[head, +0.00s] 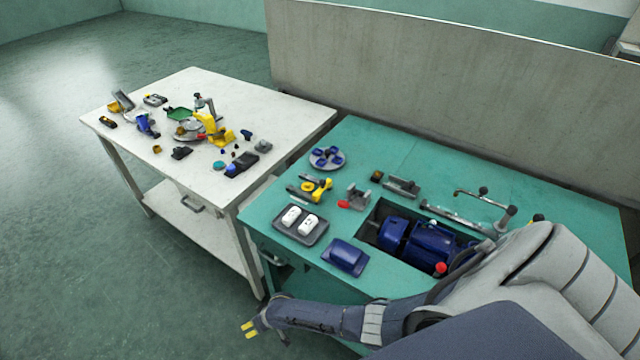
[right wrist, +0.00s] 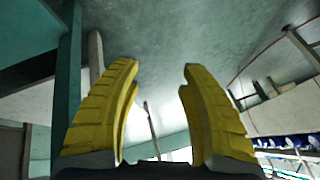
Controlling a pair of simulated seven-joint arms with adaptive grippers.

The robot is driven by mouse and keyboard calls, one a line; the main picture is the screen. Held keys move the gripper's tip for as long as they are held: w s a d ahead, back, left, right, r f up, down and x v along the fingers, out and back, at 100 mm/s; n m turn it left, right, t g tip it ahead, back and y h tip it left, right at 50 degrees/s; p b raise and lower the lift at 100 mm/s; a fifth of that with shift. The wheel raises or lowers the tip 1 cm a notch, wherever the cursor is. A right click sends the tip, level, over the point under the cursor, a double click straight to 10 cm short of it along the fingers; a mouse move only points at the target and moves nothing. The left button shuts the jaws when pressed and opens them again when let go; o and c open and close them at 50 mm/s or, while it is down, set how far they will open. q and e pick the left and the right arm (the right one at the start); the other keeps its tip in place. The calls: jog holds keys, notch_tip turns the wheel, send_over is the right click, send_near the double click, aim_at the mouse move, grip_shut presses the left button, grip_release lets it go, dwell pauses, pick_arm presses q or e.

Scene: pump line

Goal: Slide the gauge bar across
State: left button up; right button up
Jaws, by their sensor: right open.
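The teal bench (head: 575,215) carries pump parts. A long grey bar (head: 455,217) lies behind the opening with the blue pump; it may be the gauge bar, but I cannot tell for sure. A metal rod with dark knobs (head: 484,196) stands over its right end. My right gripper (head: 248,329) hangs low in front of the bench, left of its front edge and well away from the bar. In the right wrist view its yellow fingers (right wrist: 160,68) are apart with nothing between them. My left gripper is not in view.
The blue pump (head: 430,243) sits in the bench opening. A dark tray with white pieces (head: 285,226), a blue cover (head: 345,257) and a round plate (head: 327,157) lie to its left. A white table (head: 190,85) with many parts stands further left. The bench's back right is mostly clear.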

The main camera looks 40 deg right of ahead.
jog(key=w+a+r+g+y, duration=0.1)
jog(key=w+a+r, duration=0.45)
jog(key=r, duration=0.45)
jog(key=w+a+r+g+y, duration=0.1)
jog(key=w+a+r, duration=0.3)
jog(key=a+r, duration=0.4)
jog(key=w+d+r+n+g+h, duration=0.15)
jog(key=w+d+r, duration=0.25)
jog(key=d+r, duration=0.55)
jog(key=w+d+r+n+h, duration=0.1)
jog(key=w+d+r+n, duration=0.2)
jog(key=d+r, duration=0.65)
notch_tip(320, 180, up, 21)
jog(key=n+g+h, duration=0.1)
jog(key=n+h, duration=0.3)
jog(key=n, duration=0.4)
send_over(323, 180)
notch_tip(323, 180, down, 18)
jog(key=shift+a+r, duration=0.1)
jog(key=shift+r, duration=0.15)
grip_shut()
